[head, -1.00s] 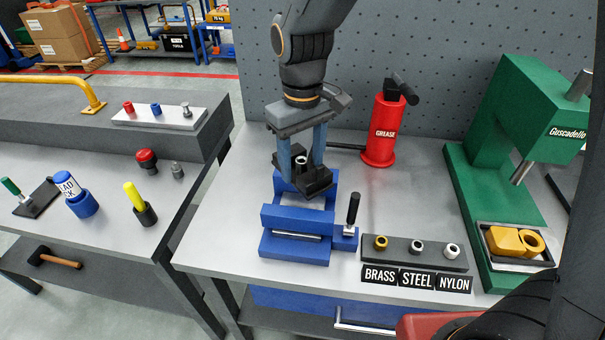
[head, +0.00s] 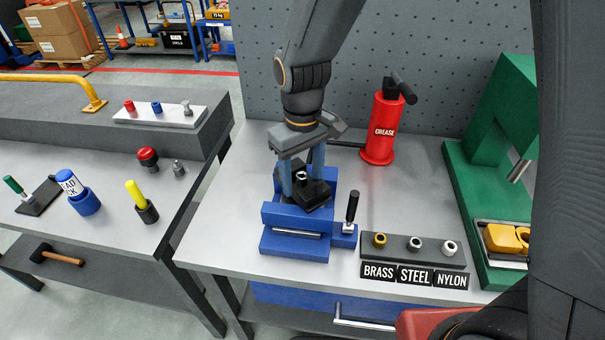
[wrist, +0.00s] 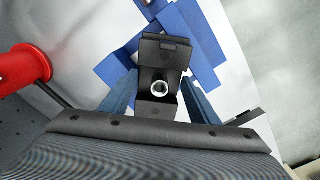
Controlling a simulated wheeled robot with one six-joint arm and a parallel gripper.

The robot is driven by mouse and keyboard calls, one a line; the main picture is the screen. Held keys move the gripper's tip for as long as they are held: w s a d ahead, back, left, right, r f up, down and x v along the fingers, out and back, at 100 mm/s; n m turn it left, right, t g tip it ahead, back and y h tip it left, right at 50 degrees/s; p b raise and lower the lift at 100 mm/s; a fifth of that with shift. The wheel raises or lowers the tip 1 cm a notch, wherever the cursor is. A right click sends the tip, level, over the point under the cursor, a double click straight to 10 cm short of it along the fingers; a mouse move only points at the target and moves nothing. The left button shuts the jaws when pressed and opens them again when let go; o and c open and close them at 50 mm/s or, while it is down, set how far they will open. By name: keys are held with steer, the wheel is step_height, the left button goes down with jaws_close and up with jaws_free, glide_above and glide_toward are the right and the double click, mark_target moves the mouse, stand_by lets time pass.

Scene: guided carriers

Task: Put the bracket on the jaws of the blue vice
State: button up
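My gripper (head: 303,186) points down with its two blue fingers on either side of the dark bracket (head: 316,194), shut on it. In the wrist view the black bracket (wrist: 164,52) sits between the fingers, with a shiny metal ring in its hole. The blue vice (head: 288,216) stands on the bench directly below, with its handle at the right; it also shows in the wrist view (wrist: 202,35). The bracket is over the vice's jaws and hides much of them. I cannot tell whether it touches them.
A red grease can (head: 382,128) stands behind and right of the vice. At the front right is a dark strip (head: 398,257) with brass, steel and nylon bushings. A green press (head: 468,190) holds a yellow part at the far right.

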steer(key=o, duration=0.3)
steer(key=shift+o, duration=0.2)
steer(key=shift+r, duration=0.1)
step_height(320, 180, up, 13)
steer(key=b, duration=0.3)
steer(key=shift+f, duration=0.2)
